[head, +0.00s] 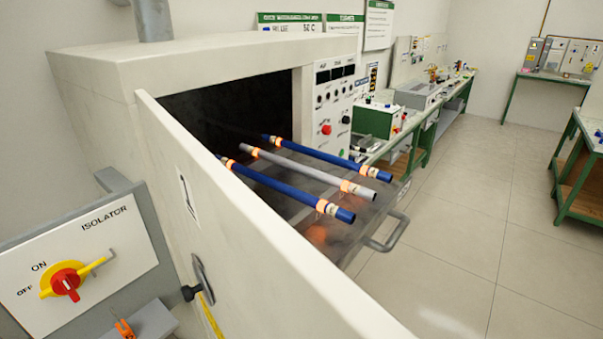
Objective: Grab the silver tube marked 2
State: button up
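A silver-grey tube (300,172) lies between two blue tubes on a dark pull-out tray (349,223) at the mouth of an open oven. It has glowing orange bands near both ends, and its near end points to the lower right. No number 2 can be read on it at this size. One blue tube (285,188) lies to its left, nearer the door, and the other blue tube (330,157) lies to its right. My gripper is not in view.
The open oven door (235,235) stands in the foreground, left of the tray. A tray handle (388,237) sticks out at the right. An isolator box (75,262) is at lower left. Green-framed benches (425,122) stand behind. The tiled floor at right is clear.

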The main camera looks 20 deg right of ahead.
aim_at(350, 187)
jog(key=i+l, duration=0.15)
jog(key=l, duration=0.25)
jog(key=i+l, duration=0.15)
jog(key=l, duration=0.25)
jog(key=i+l, duration=0.15)
jog(key=l, duration=0.2)
jog(key=i+l, duration=0.15)
jog(key=l, duration=0.25)
jog(key=i+l, duration=0.1)
jog(key=l, duration=0.3)
jog(key=i+l, duration=0.15)
jog(key=l, duration=0.25)
jog(key=i+l+u, duration=0.1)
jog(key=l, duration=0.35)
jog(key=i+l, duration=0.2)
jog(key=l, duration=0.25)
jog(key=i+l+u, duration=0.1)
jog(key=l, duration=0.3)
jog(key=i+l, duration=0.15)
jog(key=l, duration=0.3)
jog(key=u, duration=0.05)
